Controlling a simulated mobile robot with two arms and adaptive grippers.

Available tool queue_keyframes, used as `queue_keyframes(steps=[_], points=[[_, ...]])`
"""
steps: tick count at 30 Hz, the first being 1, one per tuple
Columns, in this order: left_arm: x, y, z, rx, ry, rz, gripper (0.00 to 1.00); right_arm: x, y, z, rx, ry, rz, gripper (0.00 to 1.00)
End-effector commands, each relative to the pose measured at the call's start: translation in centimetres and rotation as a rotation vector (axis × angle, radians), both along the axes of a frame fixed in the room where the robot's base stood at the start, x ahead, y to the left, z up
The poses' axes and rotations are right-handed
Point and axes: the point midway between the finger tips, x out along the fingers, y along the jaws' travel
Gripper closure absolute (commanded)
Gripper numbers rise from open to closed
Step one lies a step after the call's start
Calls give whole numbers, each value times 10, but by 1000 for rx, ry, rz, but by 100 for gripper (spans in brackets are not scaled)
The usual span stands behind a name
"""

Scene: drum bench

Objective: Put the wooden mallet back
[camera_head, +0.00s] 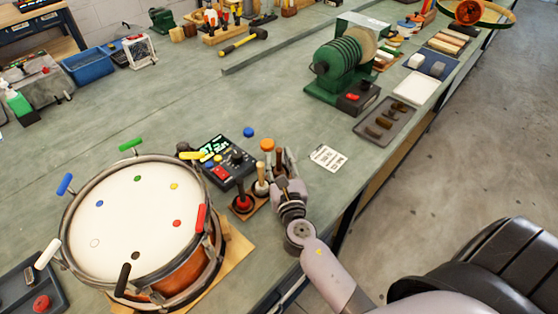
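A small wooden stand (255,205) sits at the bench's front edge, right of the drum. It holds a tool with a dark red handle (243,202) and one with a pale wooden handle (261,186). An orange-topped piece (267,145) and a brown wooden handle (279,158) show just behind. My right gripper (283,168) is at this brown handle, over the stand's right end. Its fingers are small and partly hidden, so I cannot tell whether they grip it. I cannot single out the wooden mallet's head. My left gripper is out of view.
The drum (134,215) with coloured pegs fills the front left. A printed card (328,158) lies to the right. A green machine (340,72) and a dark tray (384,122) stand further back.

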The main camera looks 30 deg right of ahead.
Motion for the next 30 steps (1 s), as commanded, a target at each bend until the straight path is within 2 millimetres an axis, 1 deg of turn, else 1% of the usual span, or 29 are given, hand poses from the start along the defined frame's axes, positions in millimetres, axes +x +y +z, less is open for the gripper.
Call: queue_keyframes(steps=[5,9,10,14,21,24,27,30], points=[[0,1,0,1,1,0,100,0,0,0,0,0,0,69],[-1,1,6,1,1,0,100,0,0,6,1,0,0,69],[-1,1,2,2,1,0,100,-4,1,3,1,2,0,69],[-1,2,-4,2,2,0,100,-26,8,0,1,3,0,69],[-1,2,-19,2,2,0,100,-76,23,-2,0,3,0,69],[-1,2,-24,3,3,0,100,-93,28,-1,2,3,1,69],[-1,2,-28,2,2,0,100,-105,32,0,1,2,0,69],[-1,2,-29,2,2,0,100,-112,34,2,-1,1,0,69]])
